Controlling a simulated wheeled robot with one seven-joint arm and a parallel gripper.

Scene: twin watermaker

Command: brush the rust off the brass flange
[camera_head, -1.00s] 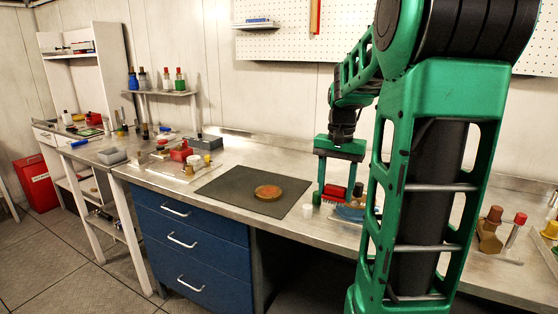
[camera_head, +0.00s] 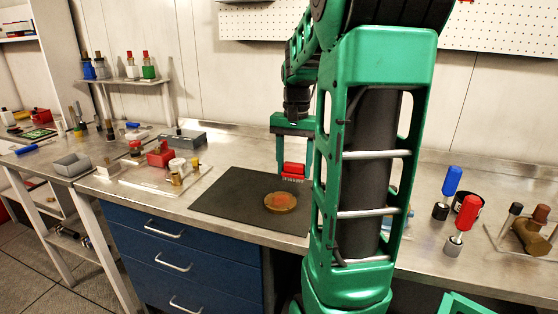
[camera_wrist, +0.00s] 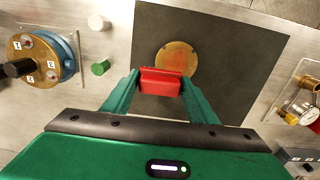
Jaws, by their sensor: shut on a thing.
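The brass flange (camera_head: 280,202) is a round disc with reddish-brown rust on its top. It lies flat on a dark mat (camera_head: 225,198) on the metal bench. My gripper (camera_wrist: 160,84) is shut on a red brush (camera_wrist: 160,88). In the head view the red brush (camera_head: 293,171) has its bristles pointing down. It is held above the mat, behind the flange and a little to its right. In the wrist view the brush covers the near edge of the flange (camera_wrist: 177,58). The brush looks apart from the flange.
Left of the mat a plate (camera_head: 150,180) carries a red block and small parts, with a grey box (camera_head: 180,139) behind it. Right of my arm stand a blue-handled tool (camera_head: 447,192), a red-handled tool (camera_head: 461,225) and a brass fitting (camera_head: 533,233). The mat around the flange is clear.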

